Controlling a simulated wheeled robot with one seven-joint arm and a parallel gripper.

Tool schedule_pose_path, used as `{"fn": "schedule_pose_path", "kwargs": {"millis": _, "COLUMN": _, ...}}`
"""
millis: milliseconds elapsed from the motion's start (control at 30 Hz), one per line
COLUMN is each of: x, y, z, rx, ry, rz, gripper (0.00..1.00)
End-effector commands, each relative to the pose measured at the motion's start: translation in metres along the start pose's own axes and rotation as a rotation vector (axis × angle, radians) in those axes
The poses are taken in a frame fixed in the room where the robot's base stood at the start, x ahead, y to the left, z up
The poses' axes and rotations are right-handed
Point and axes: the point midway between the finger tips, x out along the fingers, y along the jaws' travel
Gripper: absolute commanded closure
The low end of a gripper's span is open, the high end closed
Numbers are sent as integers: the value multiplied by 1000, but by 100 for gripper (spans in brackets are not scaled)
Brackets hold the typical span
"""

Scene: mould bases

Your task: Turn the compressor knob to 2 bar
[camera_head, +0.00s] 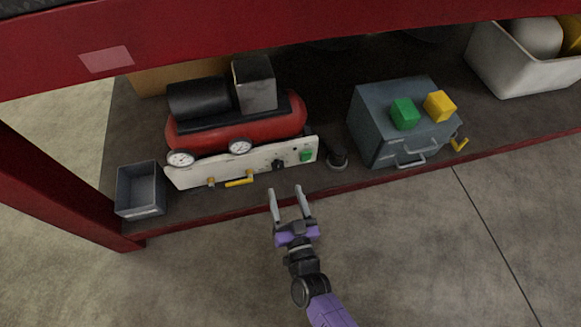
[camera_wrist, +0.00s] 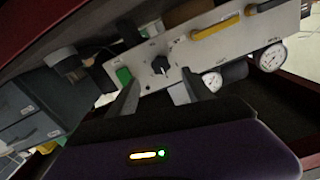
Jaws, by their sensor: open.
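The red compressor (camera_head: 236,125) stands on the lower shelf with a pale front panel (camera_head: 200,174). Its small black knob (camera_head: 279,165) sits on the right part of that panel, left of a green switch (camera_head: 306,155). In the wrist view the knob (camera_wrist: 161,66) shows ahead of the fingers, with marks around it too small to read. My gripper (camera_head: 287,191) is open and empty, in front of and below the knob, apart from it. In the wrist view the two fingers (camera_wrist: 158,95) lie either side below the knob.
Two gauges (camera_head: 240,146) and a yellow handle (camera_head: 240,182) are on the compressor. A grey open bin (camera_head: 122,207) stands left; a dark round object (camera_head: 337,159) stands right, beside a grey drawer box (camera_head: 372,155) bearing green and yellow cubes. The red shelf edge (camera_head: 400,171) runs along the front.

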Motion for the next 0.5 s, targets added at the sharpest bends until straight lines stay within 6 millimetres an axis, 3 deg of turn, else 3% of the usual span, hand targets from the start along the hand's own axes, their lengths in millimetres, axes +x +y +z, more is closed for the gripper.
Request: {"fn": "schedule_pose_path", "kwargs": {"millis": 500, "x": 67, "y": -2, "z": -1, "rx": -9, "ry": 7, "rz": -4, "gripper": 41}}
